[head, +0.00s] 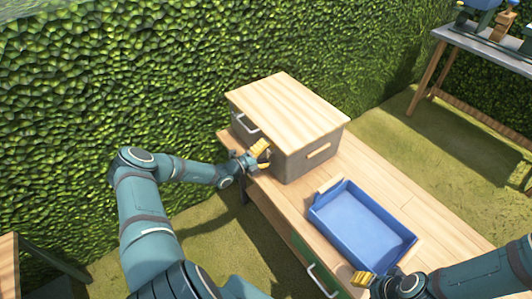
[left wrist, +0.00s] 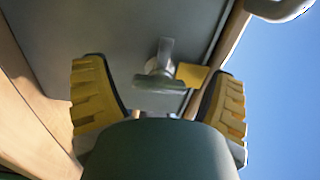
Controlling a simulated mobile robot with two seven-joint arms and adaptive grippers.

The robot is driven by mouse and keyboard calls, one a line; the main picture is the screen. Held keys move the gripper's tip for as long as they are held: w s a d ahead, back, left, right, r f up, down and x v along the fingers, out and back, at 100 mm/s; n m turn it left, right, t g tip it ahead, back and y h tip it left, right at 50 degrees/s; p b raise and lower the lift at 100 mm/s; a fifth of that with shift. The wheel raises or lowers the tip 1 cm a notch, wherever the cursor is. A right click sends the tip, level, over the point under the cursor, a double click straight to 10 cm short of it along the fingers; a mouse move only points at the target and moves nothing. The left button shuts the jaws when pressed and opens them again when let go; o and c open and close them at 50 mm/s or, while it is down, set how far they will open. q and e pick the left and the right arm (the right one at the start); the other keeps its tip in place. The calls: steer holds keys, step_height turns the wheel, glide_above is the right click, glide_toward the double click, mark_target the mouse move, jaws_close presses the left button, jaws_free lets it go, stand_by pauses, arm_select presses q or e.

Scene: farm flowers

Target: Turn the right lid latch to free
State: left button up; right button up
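A grey box (head: 300,160) with a pale wooden lid (head: 288,100) stands on a wooden table. My left gripper (head: 262,152) is at the box's front face, near its right corner. In the left wrist view, a grey metal latch (left wrist: 158,68) with a yellow tab (left wrist: 193,76) sits on the grey face. The open yellow fingers of my left gripper (left wrist: 158,78) stand on either side of the latch, with gaps visible. The gripper hides the latch in the head view. My right gripper (head: 372,281) is at the table's front edge; its opening is unclear.
A blue tray (head: 322,208) lies on the table right of the box. The box has a metal handle (head: 245,122) at its front left and a wooden grip (head: 318,151) on its right side. A hedge (head: 150,70) stands behind. The table's right part is bare.

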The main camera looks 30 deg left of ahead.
arm_select(q)
steer(key=v, duration=1.2)
stand_by(0.3)
